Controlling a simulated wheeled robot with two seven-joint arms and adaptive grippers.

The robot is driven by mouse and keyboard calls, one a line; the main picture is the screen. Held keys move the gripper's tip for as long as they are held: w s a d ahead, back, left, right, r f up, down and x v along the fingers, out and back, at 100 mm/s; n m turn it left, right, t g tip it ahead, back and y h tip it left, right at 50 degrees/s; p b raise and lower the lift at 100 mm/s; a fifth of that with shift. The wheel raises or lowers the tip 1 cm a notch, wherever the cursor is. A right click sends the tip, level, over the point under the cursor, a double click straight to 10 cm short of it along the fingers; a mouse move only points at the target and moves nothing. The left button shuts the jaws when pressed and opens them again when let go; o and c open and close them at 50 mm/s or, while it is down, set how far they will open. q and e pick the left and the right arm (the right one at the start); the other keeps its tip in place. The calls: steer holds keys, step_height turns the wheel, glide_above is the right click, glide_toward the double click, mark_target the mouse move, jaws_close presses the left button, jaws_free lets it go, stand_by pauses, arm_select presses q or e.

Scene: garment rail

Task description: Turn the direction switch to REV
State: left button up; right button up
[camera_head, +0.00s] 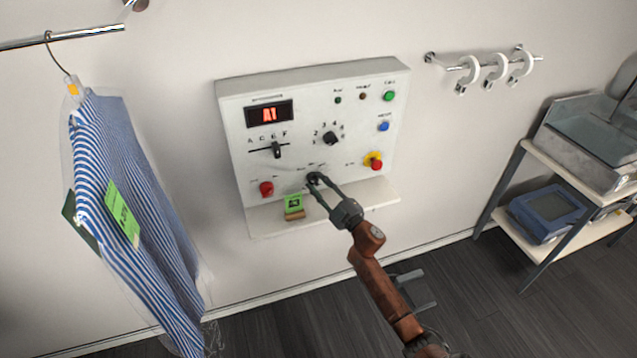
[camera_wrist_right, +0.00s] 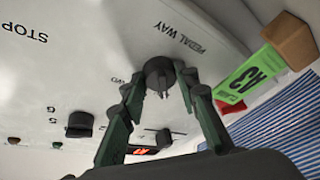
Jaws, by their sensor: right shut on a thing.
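The white control panel (camera_head: 222,130) hangs on the wall and its display reads A1. The direction switch is a black round knob (camera_head: 314,179) low on the panel, also seen in the right wrist view (camera_wrist_right: 159,72). An FWD label shows beside it in the wrist view; the REV label is not readable. My right gripper (camera_head: 318,184) comes from below right and is shut on the knob, with a dark finger on each side in the wrist view (camera_wrist_right: 158,88). The knob's exact turn is hard to tell. My left gripper is not in view.
A ledge (camera_head: 352,199) under the panel holds a green card on a wooden block (camera_head: 294,208). A red knob (camera_head: 266,188) and a red-and-yellow stop button (camera_head: 375,163) flank the switch. A striped bagged shirt (camera_head: 130,180) hangs left; a shelf rack (camera_head: 560,160) stands right.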

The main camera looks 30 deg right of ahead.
stand_by(0.4)
steer(key=o, duration=1.1)
steer(key=shift+o, duration=0.2)
steer(key=shift+s, duration=0.1)
steer(key=v, duration=1.1)
steer(key=shift+s, duration=0.35)
steer(key=shift+f, duration=0.15)
